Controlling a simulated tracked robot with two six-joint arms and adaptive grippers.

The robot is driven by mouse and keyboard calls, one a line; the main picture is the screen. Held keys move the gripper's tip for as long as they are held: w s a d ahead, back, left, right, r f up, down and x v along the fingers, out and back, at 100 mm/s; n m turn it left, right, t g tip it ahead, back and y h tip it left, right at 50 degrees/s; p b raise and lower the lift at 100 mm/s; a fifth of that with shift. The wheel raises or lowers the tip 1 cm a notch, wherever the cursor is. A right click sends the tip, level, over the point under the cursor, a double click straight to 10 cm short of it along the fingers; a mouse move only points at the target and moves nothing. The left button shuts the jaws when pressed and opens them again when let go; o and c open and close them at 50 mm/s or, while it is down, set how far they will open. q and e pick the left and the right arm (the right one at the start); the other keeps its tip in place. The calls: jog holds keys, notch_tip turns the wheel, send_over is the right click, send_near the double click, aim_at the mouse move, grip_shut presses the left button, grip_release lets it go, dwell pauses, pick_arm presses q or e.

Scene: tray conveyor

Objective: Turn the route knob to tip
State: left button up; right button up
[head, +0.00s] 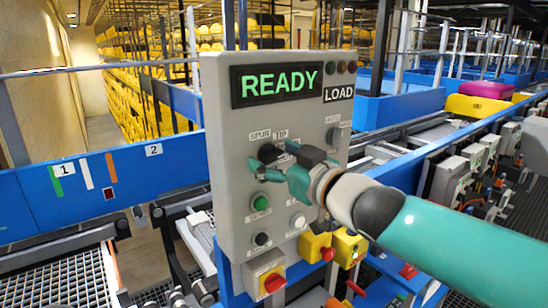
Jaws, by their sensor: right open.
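The grey control panel (225,110) stands upright in the middle of the head view, with a green READY display (280,82). The black route knob (267,152) is below the labels SPUR and TIP. Its pointer direction is too small to tell. My right gripper (271,160) comes in from the right and is open, with its fingertips at the knob. I cannot tell whether they touch it. The fingers partly cover the panel just right of and below the knob. My left gripper is not in view.
The panel also carries a LOAD sign (339,94), another knob (334,135) at right, a green button (260,202), a black button (262,239), a white button (298,220) and a red switch on a yellow plate (273,282). Blue conveyor rails (110,195) run behind.

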jog(key=c, duration=1.2)
jog(key=shift+o, duration=0.2)
jog(key=shift+f+n, duration=0.1)
jog(key=shift+n, duration=0.4)
jog(key=n, duration=0.3)
jog(key=shift+a+f+b, duration=0.1)
jog(key=shift+b, duration=0.3)
jog(key=shift+f+n+b, duration=0.1)
jog(key=shift+n+b, duration=0.2)
jog(key=shift+n, duration=1.6)
jog(key=shift+a, duration=0.1)
jog(key=o, duration=1.1)
jog(key=shift+s, duration=0.1)
jog(key=shift+o, duration=0.3)
